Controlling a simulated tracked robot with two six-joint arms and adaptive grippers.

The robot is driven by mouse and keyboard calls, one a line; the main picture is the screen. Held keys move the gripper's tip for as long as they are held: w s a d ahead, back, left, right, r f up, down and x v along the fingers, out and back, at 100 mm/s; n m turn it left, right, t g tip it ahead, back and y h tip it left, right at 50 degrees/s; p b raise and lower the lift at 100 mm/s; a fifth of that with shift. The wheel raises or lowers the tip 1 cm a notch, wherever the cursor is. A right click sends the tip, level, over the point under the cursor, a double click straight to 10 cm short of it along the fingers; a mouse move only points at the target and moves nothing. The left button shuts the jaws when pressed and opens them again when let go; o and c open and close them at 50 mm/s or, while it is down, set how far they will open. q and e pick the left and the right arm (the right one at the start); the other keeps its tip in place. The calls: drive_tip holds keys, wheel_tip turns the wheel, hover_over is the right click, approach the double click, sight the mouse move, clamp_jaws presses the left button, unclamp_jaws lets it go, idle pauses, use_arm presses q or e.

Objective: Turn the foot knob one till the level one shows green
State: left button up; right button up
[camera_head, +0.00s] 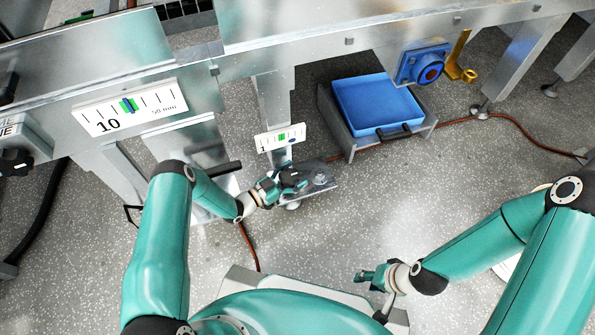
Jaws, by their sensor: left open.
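The level one (280,138) is a small white plate marked 1, on the machine leg. It has a scale and a green band near its middle; its pointer is too small to read surely. Below it, a metal foot plate (325,188) sticks out low by the leg, with a round grey part (320,177) that looks like the foot knob one. My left gripper (296,181) is open at the knob's left side, and its dark fingers hide part of that area. I cannot tell whether they touch the knob. My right gripper (366,277) is over the floor, away from the knob; its fingers are too small to judge.
A larger scale plate (130,106) marked 10 and 50 mm hangs at the left. A blue tray (378,102) sits in a grey frame behind the knob. A blue round fitting (428,68) is on the rail. An orange cable (452,121) crosses the floor. Floor at centre right is clear.

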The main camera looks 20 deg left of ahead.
use_arm(q)
drive_tip(key=shift+d, duration=0.15)
drive_tip(key=shift+c, duration=1)
drive_tip(key=shift+d, duration=0.1)
drive_tip(key=c, duration=0.8)
drive_tip(key=shift+a, duration=0.25)
drive_tip(key=shift+w+d, duration=0.1)
drive_tip(key=shift+d, duration=0.1)
drive_tip(key=shift+d+y, duration=0.1)
drive_tip(key=shift+y, duration=0.2)
drive_tip(key=shift+n+t+p, duration=0.4)
